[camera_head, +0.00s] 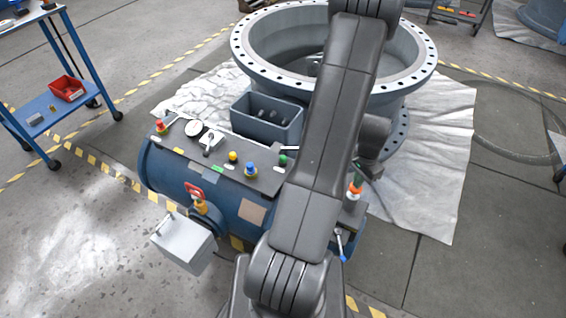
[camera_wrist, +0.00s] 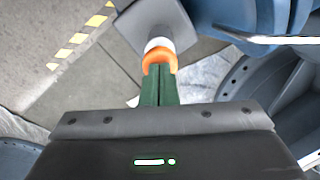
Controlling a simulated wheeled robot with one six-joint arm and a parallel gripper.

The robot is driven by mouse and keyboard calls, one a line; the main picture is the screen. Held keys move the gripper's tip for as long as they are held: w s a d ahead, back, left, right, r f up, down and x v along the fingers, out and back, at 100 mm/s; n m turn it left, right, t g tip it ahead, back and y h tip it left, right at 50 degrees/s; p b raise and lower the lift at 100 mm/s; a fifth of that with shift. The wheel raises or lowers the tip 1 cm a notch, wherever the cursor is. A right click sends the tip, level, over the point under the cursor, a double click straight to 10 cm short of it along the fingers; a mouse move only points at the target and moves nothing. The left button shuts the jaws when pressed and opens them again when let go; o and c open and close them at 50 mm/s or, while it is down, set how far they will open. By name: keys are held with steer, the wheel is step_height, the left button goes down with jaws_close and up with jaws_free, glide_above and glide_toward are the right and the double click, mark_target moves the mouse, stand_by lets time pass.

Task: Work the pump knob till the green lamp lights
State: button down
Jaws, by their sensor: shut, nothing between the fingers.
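An orange knob (camera_head: 355,188) with a white collar sits on a grey block at the right end of the blue pump unit (camera_head: 165,178). In the wrist view the orange knob (camera_wrist: 158,56) is right at the tips of my gripper (camera_wrist: 160,70). Its green fingers are shut together with nothing between them. They overlap the knob's near edge; I cannot tell whether they touch it. A green round piece (camera_head: 282,159) on the panel top may be the lamp; whether it is lit is unclear. My arm hides part of the unit's right side.
A grey bin (camera_head: 245,125) and a large flanged ring (camera_head: 240,62) stand behind. A blue cart (camera_head: 40,112) is at left.

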steer(key=shift+f, duration=0.4)
steer(key=shift+r, duration=0.1)
steer(key=shift+r+p, duration=0.9)
steer(key=shift+r, duration=0.7)
steer(key=shift+f, duration=0.1)
